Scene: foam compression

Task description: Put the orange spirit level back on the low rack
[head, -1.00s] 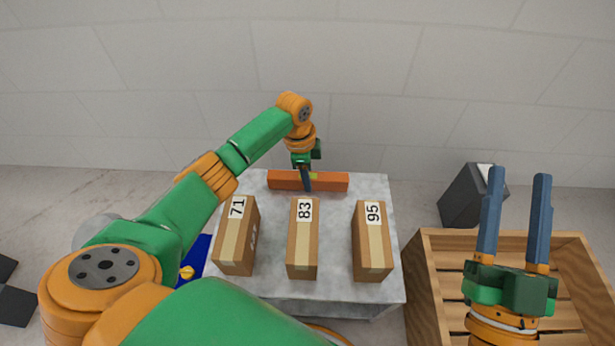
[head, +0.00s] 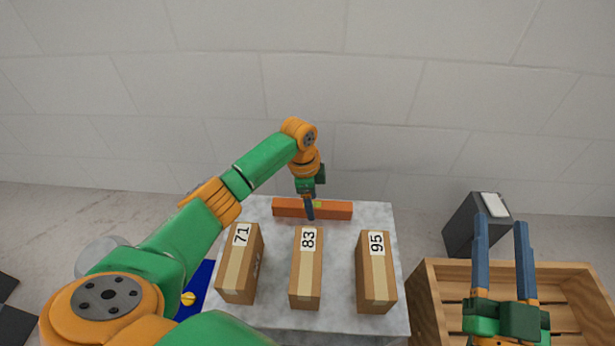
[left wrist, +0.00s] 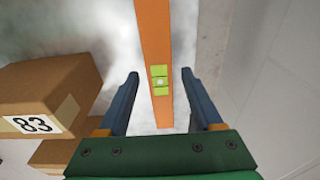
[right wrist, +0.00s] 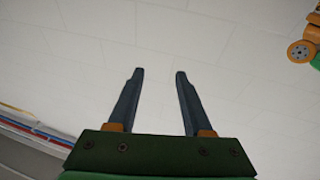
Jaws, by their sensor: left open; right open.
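The orange spirit level (head: 285,207) lies along the back of a grey stone-topped table (head: 340,255), behind three boxes. It also shows in the left wrist view (left wrist: 154,35), with a green vial block near its middle. My left gripper (head: 310,212) is over the level, pointing down. In the left wrist view its fingers (left wrist: 160,73) are open, one on each side of the level with gaps. I cannot tell how deep they reach. I cannot make out a low rack.
Cardboard boxes marked 71 (head: 238,265), 83 (head: 305,270) and 95 (head: 376,270) stand in front of the level. A slatted wooden crate (head: 419,290) and a dark grey block (head: 462,225) are at the right. A wall rises behind.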

